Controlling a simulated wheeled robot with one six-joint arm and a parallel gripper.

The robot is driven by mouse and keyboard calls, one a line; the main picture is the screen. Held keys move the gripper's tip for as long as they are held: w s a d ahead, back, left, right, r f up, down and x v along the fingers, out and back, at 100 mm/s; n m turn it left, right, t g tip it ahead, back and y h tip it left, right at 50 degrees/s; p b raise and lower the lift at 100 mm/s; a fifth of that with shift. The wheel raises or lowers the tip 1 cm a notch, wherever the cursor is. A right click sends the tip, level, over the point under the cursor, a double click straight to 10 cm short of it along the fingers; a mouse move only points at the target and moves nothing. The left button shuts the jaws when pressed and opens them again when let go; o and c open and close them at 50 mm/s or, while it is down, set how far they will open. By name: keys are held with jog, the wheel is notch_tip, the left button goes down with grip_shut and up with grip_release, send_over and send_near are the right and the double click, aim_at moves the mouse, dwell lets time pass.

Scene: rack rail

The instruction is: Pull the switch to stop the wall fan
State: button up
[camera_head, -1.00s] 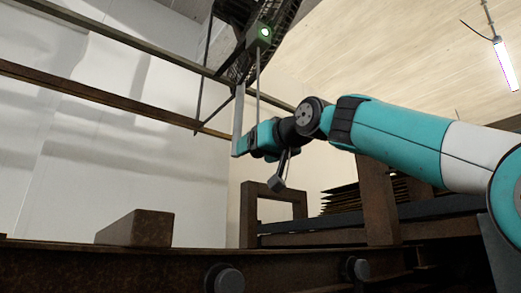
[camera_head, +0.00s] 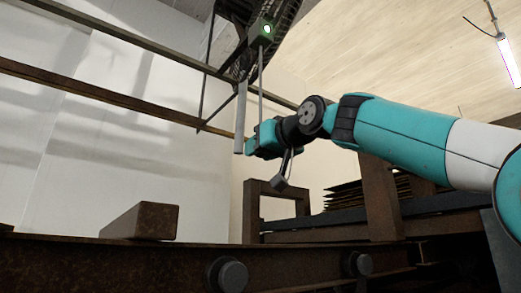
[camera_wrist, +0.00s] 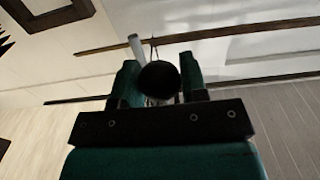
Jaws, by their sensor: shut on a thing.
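The wall fan (camera_head: 286,20) is a dark wire cage at the top, partly cut off by the frame; whether it turns I cannot tell. Below it is a small switch box (camera_head: 258,38) with a lit green lamp. A thin pull cord (camera_head: 260,85) runs straight down from the box to my gripper (camera_head: 258,138). In the wrist view, a round black knob (camera_wrist: 159,80) sits between the two fingers of my gripper (camera_wrist: 157,82), with the thin cord above it. My gripper is shut on the knob.
A grey upright bar (camera_head: 240,118) hangs just left of my gripper. Brown rails (camera_head: 100,95) cross the white wall. Below are a rusty beam (camera_head: 120,260) with a brown block (camera_head: 141,222) and a frame (camera_head: 250,212). A lamp (camera_head: 508,62) hangs at upper right.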

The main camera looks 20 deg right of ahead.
jog(key=shift+f+b, duration=0.45)
jog(key=shift+f, duration=0.25)
jog(key=shift+r+p, duration=1.05)
jog(key=shift+r, duration=0.1)
jog(key=o, duration=1)
jog(key=b+v, duration=0.4)
jog(key=v, duration=1.3)
jog(key=shift+s, duration=0.15)
